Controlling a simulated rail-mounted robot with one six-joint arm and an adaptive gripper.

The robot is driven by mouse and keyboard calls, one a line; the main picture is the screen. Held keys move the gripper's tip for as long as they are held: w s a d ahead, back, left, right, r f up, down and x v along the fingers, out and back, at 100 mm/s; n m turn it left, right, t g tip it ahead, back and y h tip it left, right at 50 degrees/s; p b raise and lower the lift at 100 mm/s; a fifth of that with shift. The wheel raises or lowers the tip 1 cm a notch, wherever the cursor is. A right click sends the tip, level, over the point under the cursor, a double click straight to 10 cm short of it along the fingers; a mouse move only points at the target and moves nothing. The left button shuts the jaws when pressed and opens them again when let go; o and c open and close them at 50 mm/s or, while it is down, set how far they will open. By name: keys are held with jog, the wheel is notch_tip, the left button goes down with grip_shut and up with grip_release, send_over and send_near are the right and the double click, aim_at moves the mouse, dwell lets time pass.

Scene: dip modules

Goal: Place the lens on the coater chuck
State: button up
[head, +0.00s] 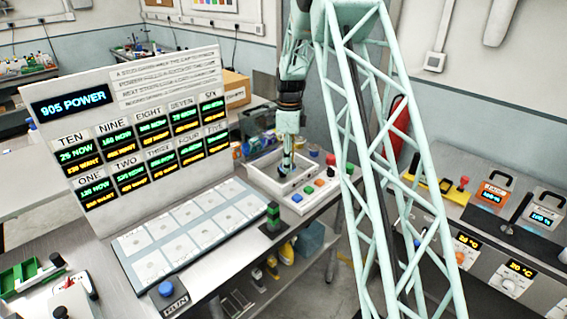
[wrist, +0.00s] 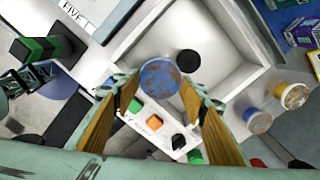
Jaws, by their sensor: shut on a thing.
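My gripper (head: 287,168) is lowered over a white open box, the likely coater (head: 268,184), in the head view. In the wrist view my gripper (wrist: 158,84) has its two tan fingers closed on a round, mottled blue disc, which I take as the lens (wrist: 160,76). The white box floor (wrist: 215,60) lies beyond it. A black round disc, likely the chuck (wrist: 188,62), shows on that floor just right of and above the lens. The lens appears apart from the chuck, but its height above it cannot be told. The lens is too small to make out in the head view.
A button panel (head: 318,190) adjoins the box's front side. Several jars (wrist: 258,120) stand beside the box. A green and black block (head: 273,218) stands near the table edge.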

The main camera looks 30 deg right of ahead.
jog(key=shift+w+d+f, duration=0.15)
jog(key=shift+w, duration=1.2)
jog(key=shift+w+d+f, duration=0.1)
jog(key=shift+w+d, duration=0.05)
jog(key=shift+w, duration=1.15)
jog(key=shift+w, duration=0.15)
jog(key=shift+w+f, duration=0.15)
jog(key=shift+f, duration=1.65)
jog(key=shift+f, duration=0.15)
jog(key=o, duration=0.7)
jog(key=shift+r, duration=0.25)
